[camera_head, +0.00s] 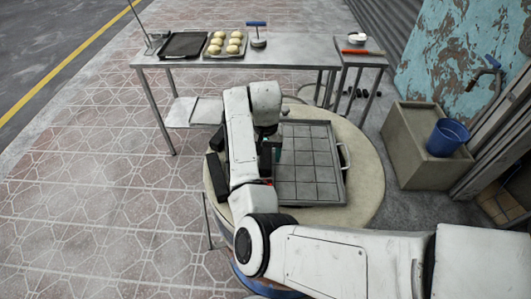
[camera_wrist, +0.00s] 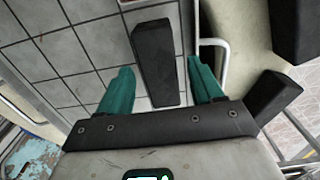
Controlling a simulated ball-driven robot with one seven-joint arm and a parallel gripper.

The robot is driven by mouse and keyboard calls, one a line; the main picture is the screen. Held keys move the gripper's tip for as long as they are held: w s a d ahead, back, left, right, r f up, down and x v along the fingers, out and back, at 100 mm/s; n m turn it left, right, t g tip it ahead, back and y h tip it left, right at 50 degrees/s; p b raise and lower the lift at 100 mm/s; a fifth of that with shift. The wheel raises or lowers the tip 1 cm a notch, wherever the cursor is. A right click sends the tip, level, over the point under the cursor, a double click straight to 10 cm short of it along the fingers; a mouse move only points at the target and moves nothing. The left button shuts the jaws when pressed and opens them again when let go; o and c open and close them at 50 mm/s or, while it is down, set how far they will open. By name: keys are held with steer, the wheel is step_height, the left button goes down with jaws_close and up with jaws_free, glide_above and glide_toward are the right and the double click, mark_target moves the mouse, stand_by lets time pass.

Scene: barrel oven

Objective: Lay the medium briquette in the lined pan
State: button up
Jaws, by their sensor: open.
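The lined pan (camera_head: 322,165) is a metal tray with a grid of grey tiles on the round oven top. Its tiles also fill the left of the wrist view (camera_wrist: 60,45). A dark briquette (camera_wrist: 157,60), apparently the medium one, lies on the tiles beside the pan's rim. My gripper (camera_wrist: 160,75) is open, with a teal finger on each side of this briquette and gaps between. In the head view my gripper (camera_head: 275,157) is over the pan's left edge, mostly hidden by my arm, which hides the briquette too.
Two other dark briquettes, one longer (camera_head: 217,167) and one shorter (camera_head: 217,139), lie on the oven top (camera_head: 362,185) left of the pan. A pan handle (camera_head: 346,155) sticks out right. Behind stands a table (camera_head: 300,47) with dough balls (camera_head: 225,43); a blue bucket (camera_head: 447,137) is right.

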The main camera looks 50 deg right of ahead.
mark_target(265, 156)
step_height(265, 156, up, 12)
steer(key=shift+r+p, duration=0.15)
steer(key=shift+p, duration=0.2)
stand_by(0.6)
